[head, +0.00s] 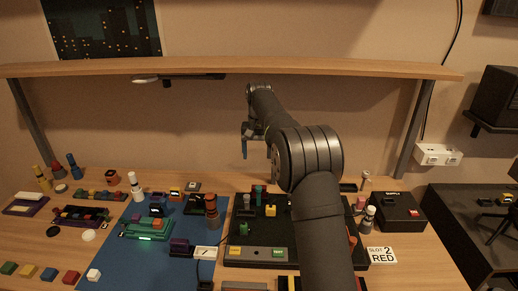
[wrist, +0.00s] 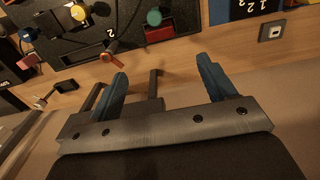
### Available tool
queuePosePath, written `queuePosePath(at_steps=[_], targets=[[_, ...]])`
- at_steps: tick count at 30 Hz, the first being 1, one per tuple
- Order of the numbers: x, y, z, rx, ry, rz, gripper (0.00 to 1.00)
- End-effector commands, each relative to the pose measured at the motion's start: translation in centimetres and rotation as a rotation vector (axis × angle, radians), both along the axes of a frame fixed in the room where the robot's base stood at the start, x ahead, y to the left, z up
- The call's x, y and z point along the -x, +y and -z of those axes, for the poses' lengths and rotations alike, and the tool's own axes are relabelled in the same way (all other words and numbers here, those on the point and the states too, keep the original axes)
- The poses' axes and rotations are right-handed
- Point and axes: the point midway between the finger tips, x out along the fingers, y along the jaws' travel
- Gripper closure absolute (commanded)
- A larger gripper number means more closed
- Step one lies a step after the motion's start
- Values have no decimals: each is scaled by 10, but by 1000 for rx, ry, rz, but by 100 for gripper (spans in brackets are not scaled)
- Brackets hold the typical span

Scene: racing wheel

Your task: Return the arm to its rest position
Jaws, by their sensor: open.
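My gripper (head: 246,141) hangs in the air at the back of the table, below the wooden shelf, with its fingers pointing down. In the wrist view my gripper (wrist: 162,90) shows two blue fingers spread wide apart with nothing between them. My dark arm reaches from the front right of the table up and back, and hides part of the black board. The rest position is not marked in either view.
The wooden shelf (head: 230,67) spans the back above the table. A black board (head: 235,209) with several pieces lies under my arm, beside a blue mat (head: 115,262). A black box (head: 398,212) and a "SLOT 2 RED" card (head: 381,255) are at the right.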

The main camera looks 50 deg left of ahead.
Motion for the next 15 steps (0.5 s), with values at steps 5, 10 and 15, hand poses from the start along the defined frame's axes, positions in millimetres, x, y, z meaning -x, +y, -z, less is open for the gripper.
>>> queuePosePath(at_steps=[5,10,15], targets=[[0,0,-14,1,1,0,24],[0,0,-17,1,1,0,24],[0,0,-16,1,1,0,24]])
